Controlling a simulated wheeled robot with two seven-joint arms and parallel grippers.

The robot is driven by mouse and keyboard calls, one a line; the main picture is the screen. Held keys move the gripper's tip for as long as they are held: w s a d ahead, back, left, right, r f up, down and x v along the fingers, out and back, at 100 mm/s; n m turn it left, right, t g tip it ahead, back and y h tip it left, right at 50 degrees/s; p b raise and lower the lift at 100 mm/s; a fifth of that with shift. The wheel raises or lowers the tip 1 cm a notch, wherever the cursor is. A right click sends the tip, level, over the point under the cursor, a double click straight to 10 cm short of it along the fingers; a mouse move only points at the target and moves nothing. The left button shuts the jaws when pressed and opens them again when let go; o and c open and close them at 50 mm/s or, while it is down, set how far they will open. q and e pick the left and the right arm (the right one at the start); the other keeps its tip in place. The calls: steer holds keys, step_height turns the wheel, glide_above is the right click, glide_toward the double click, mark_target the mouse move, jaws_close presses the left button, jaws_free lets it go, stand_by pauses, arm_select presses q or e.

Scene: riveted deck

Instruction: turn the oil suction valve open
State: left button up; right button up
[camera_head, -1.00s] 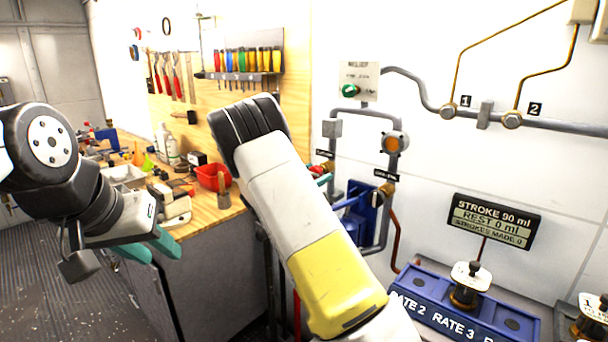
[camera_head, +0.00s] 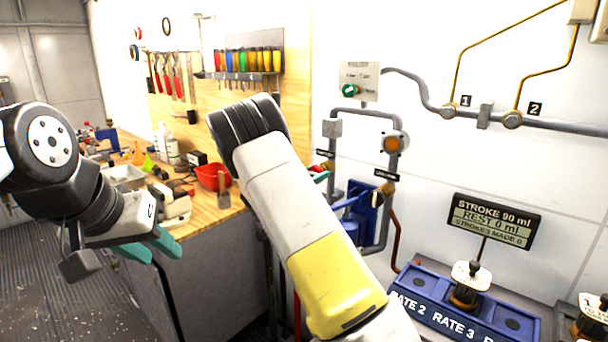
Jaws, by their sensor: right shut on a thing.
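A small valve (camera_head: 328,166) with a brass body and a bit of red sits on the grey pipe at the left of the wall panel, under a label too small to read. My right gripper (camera_head: 321,177) is mostly hidden behind my own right arm. Only its teal fingertip area shows, right at this valve, and it is shut on what seems to be the red handle. A second brass valve (camera_head: 387,188) sits on the right pipe under another label. I cannot tell from the labels which is oil suction. My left gripper (camera_head: 162,252) is open and empty beside the workbench.
A blue pump unit (camera_head: 362,215) stands between the pipes. An orange-faced gauge (camera_head: 395,144) and a green-knobbed box (camera_head: 358,82) are above. The display (camera_head: 492,221) reads REST 0 ml. A blue rate block (camera_head: 430,310) is at lower right. A cluttered wooden bench (camera_head: 205,215) stands left.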

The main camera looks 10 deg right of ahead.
steer(key=n, duration=0.8)
steer(key=shift+r+n, duration=0.1)
steer(key=shift+n, duration=0.3)
steer(key=n, duration=0.4)
steer(key=shift+r+n, duration=0.1)
steer(key=shift+n, duration=2)
steer(key=o, duration=1.4)
steer(key=shift+s, duration=0.1)
